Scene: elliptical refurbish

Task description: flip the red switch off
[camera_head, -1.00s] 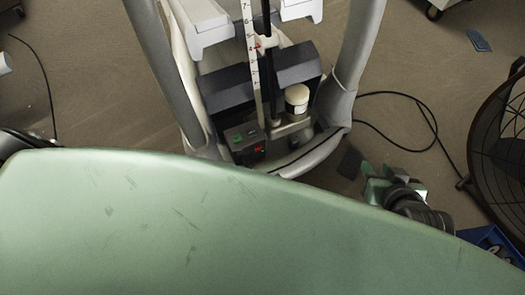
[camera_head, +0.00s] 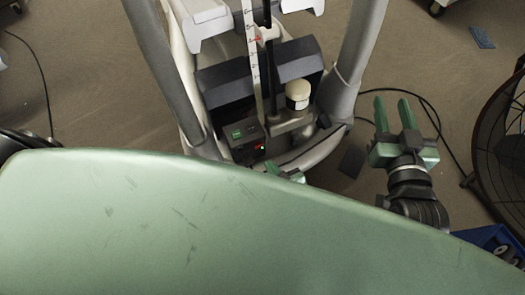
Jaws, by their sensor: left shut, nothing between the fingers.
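The red switch (camera_head: 262,147) is a small lit red spot on the dark control box (camera_head: 243,138) at the foot of the elliptical machine. Whether it is on or off is too small to tell. My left gripper (camera_head: 285,172) shows only as green fingertips just over the edge of my green body, below and right of the switch. It is shut and empty, apart from the switch in the picture; the rest of it is hidden. My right gripper (camera_head: 392,115) is open and empty, right of the machine, fingers pointing away from me.
The elliptical's grey frame tubes (camera_head: 350,80) rise on both sides of the control box. A white-capped cylinder (camera_head: 298,95) stands right of it. A black cable (camera_head: 430,110), a fan (camera_head: 503,140) and a blue crate (camera_head: 490,238) lie to the right.

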